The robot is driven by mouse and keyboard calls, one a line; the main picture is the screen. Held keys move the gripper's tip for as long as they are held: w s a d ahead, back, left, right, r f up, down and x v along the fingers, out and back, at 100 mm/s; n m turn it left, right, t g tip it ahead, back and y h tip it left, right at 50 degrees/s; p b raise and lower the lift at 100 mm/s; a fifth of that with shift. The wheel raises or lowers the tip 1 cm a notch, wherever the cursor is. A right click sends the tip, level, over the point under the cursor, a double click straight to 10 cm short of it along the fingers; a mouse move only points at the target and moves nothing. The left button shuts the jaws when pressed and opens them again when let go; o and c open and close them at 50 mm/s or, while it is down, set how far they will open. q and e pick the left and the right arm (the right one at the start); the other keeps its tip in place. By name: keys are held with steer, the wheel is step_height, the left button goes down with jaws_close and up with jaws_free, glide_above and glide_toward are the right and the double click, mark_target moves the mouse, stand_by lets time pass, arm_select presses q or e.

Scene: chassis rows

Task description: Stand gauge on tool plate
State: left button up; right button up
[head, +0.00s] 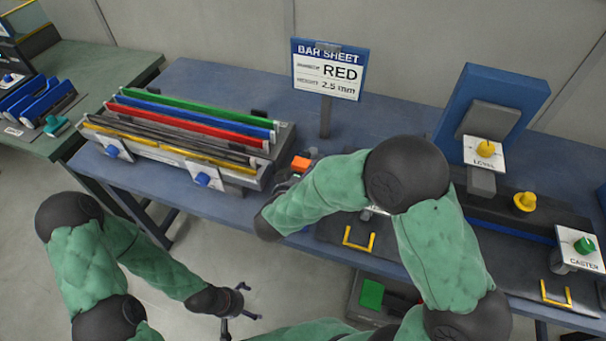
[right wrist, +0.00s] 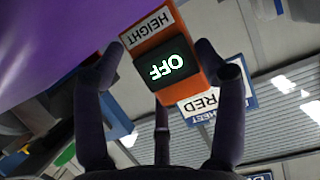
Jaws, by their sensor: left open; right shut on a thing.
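The orange gauge (head: 301,163) shows above the bench near the right end of the bar rack. In the right wrist view the gauge (right wrist: 165,58) has a HEIGHT label and a dark display reading OFF, upside down. My right gripper (right wrist: 160,75) is shut around it. In the head view my right arm partly hides this gripper and the gauge. My left gripper (head: 240,301) is open and empty, low over the floor in front of the bench.
The rack (head: 245,175) holds several coloured bars. A sign (head: 328,70) reads BAR SHEET, RED, 2.5 mm. A blue fixture (head: 500,95) stands at right, with a yellow knob (head: 525,202) and a CASTER label (head: 580,259). A green square (head: 372,294) shows below the bench.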

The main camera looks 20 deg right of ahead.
steer(key=shift+f+b, duration=0.45)
steer(key=shift+f, duration=0.2)
steer(key=shift+p, duration=0.4)
steer(key=shift+p, duration=0.3)
steer(key=shift+s+f, duration=0.15)
steer(key=shift+f, duration=0.35)
stand_by(0.6)
steer(key=o, duration=1.4)
steer(key=shift+f, duration=0.2)
steer(key=shift+a, duration=0.1)
steer(key=shift+r, duration=0.25)
